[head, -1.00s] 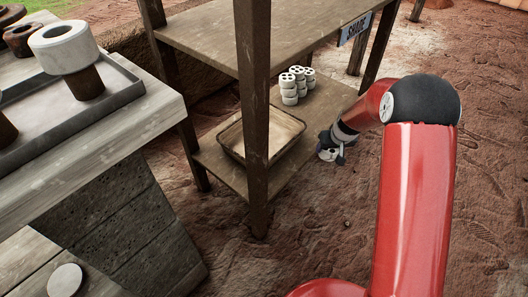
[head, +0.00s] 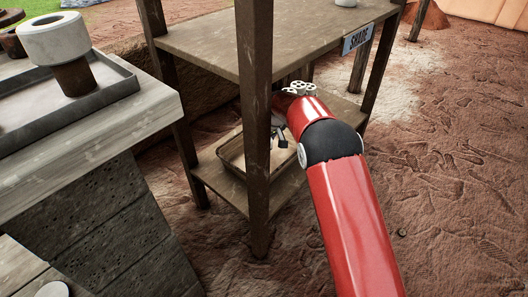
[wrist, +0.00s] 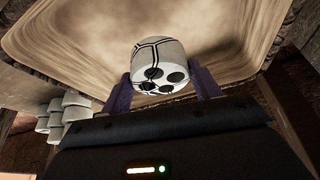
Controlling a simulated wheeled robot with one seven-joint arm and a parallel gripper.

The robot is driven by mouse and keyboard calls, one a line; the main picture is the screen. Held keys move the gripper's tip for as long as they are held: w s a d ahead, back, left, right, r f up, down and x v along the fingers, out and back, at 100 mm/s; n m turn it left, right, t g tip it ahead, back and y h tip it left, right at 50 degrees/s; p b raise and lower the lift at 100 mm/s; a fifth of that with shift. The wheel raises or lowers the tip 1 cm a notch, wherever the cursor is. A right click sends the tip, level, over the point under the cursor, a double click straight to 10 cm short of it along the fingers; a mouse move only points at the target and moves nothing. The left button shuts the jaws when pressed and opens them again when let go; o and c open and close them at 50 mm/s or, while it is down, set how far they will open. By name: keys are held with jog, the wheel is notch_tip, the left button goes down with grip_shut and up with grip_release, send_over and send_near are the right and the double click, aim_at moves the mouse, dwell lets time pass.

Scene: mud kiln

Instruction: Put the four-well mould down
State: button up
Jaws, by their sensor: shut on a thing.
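The four-well mould (wrist: 158,58) is a white cylinder with dark round wells and black lines on it. It sits between the two fingers of my gripper (wrist: 162,84) in the wrist view. In the head view my gripper (head: 280,138) is in the lower bay of the wooden rack, at the shallow brown tray (head: 232,165); my arm and a post hide most of the mould there. In the wrist view the tray (wrist: 225,25) lies behind the mould. I cannot tell whether the mould touches it.
Several stacked white moulds (head: 300,88) stand beside the tray, partly hidden by my arm; they also show in the wrist view (wrist: 68,112). The rack's front post (head: 256,130) and upper shelf (head: 210,45) are close to my arm. A workbench (head: 130,125) stands at left.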

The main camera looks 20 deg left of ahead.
jog(key=shift+f+b, duration=0.3)
jog(key=shift+f, duration=2.1)
jog(key=shift+f, duration=0.1)
jog(key=o, duration=1.1)
jog(key=p+v, duration=0.1)
jog(key=v, duration=1.1)
jog(key=shift+d, duration=0.1)
jog(key=shift+s, duration=0.1)
